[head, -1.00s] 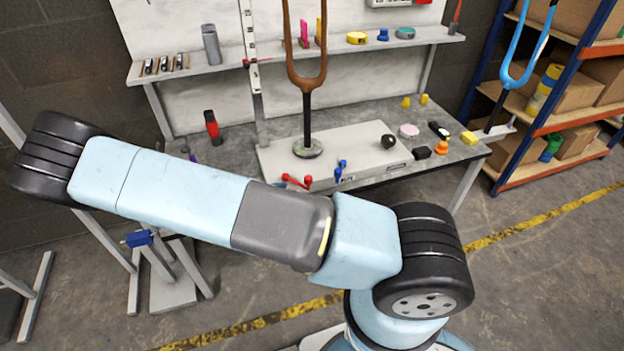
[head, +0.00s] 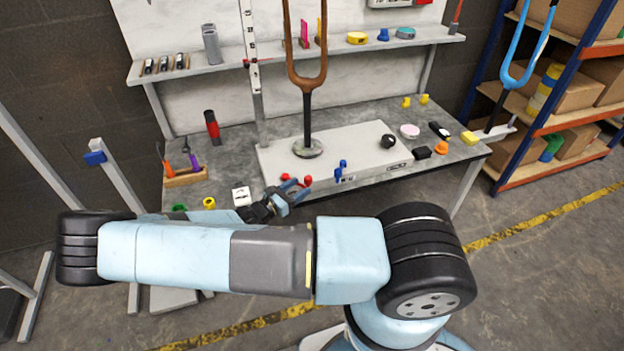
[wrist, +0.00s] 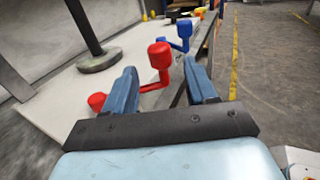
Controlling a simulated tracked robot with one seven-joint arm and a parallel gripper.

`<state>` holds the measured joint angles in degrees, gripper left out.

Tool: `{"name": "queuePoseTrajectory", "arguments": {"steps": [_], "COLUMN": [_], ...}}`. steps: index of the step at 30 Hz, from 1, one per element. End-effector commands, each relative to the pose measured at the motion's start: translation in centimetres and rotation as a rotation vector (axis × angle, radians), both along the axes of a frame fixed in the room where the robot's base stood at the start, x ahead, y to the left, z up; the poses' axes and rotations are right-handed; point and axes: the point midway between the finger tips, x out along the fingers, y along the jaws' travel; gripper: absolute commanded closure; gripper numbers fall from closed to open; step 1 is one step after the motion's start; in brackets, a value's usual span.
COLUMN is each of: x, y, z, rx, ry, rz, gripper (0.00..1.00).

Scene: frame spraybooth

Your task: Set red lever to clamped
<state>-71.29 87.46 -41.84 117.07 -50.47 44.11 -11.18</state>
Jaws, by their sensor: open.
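The red lever (head: 304,181) is on the front edge of the pale base plate (head: 370,145) on the workbench. In the wrist view the red lever (wrist: 160,62) shows an upright knob at one end and another red end low at the left. My gripper (head: 288,188) is at the bench's front edge beside the red lever. In the wrist view my gripper (wrist: 162,85) is open, with its blue fingers apart and the red knob showing between and beyond them. I cannot tell whether a finger touches the lever.
A blue lever (head: 340,171) stands just right of the red one, beyond my gripper in the wrist view. A brown fork (head: 306,75) stands upright on the plate. A white block (head: 241,196) and a wooden tool holder (head: 186,178) lie to the left.

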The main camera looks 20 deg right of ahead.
Motion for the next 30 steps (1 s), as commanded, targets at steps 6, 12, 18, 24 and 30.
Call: {"name": "queuePoseTrajectory", "arguments": {"steps": [6, 12, 18, 24, 30], "x": [1.6, 2.5, 2.9, 2.9, 2.9], "y": [-3.5, -5.5, -6.3, -6.3, -6.3], "z": [0.0, 0.0, 0.0, 0.0, 0.0], "rx": [-0.004, 0.000, 0.000, 0.001, 0.000], "ry": [-0.001, -0.001, -0.001, 0.000, -0.001], "rz": [-0.002, -0.001, 0.000, 0.000, 0.000], "gripper": [0.44, 0.44, 0.44, 0.44, 0.58]}}
